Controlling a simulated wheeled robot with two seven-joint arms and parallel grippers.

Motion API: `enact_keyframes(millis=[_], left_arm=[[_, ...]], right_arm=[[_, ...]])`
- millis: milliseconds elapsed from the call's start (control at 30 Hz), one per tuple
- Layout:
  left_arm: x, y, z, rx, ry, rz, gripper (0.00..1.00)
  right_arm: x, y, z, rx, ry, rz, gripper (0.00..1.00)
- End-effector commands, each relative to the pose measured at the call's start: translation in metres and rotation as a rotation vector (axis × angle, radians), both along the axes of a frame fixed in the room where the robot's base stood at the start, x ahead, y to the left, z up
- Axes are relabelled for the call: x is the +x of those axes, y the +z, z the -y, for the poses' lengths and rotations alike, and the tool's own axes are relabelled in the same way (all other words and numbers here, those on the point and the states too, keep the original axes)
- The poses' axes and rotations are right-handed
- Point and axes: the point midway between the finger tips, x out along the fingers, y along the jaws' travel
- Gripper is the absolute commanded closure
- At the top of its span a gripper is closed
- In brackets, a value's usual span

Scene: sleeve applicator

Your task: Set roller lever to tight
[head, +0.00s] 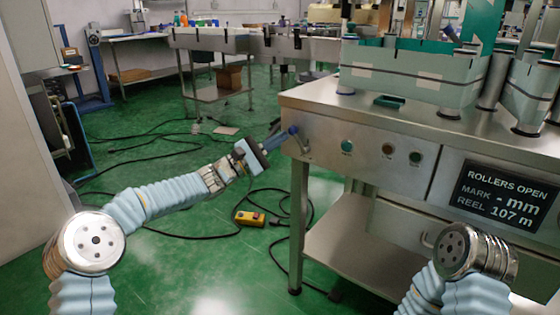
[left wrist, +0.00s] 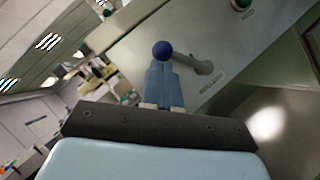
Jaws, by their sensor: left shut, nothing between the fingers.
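The roller lever is a metal arm with a dark blue ball knob (head: 293,130) on the front panel's left end. In the left wrist view the knob (left wrist: 162,49) stands just beyond my fingertips, and the grey lever arm (left wrist: 196,64) runs right from it to its pivot. My left gripper (head: 281,137) is shut and empty, its blue fingers (left wrist: 162,76) pointing at the knob. They are very close to it; I cannot tell if they touch. The panel display (head: 500,198) reads "ROLLERS OPEN", "MARK - mm", "REEL 107 m". My right gripper is out of view.
The steel machine table (head: 310,98) carries the roller and web assembly (head: 410,75). Several round buttons (head: 347,146) sit right of the lever. A yellow pendant box (head: 250,218) and black cables lie on the green floor. Space left of the table is open.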

Motion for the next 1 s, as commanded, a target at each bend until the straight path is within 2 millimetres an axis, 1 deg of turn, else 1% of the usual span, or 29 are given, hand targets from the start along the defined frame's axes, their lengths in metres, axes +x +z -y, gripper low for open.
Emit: enact_keyframes(millis=[33, 100, 533, 1000], left_arm=[[-0.001, 0.006, 0.001, 0.034, 0.0, 0.028, 1.0], [-0.002, 0.01, 0.003, 0.087, -0.001, 0.067, 1.0], [-0.011, 0.024, 0.015, 0.359, -0.001, 0.264, 1.0], [-0.015, 0.029, 0.021, 0.363, -0.003, 0.265, 1.0]], right_arm=[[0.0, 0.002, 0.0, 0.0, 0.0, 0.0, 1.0], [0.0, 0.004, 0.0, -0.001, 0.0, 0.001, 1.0], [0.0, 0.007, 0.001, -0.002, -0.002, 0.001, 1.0], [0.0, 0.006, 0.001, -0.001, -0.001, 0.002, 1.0]])
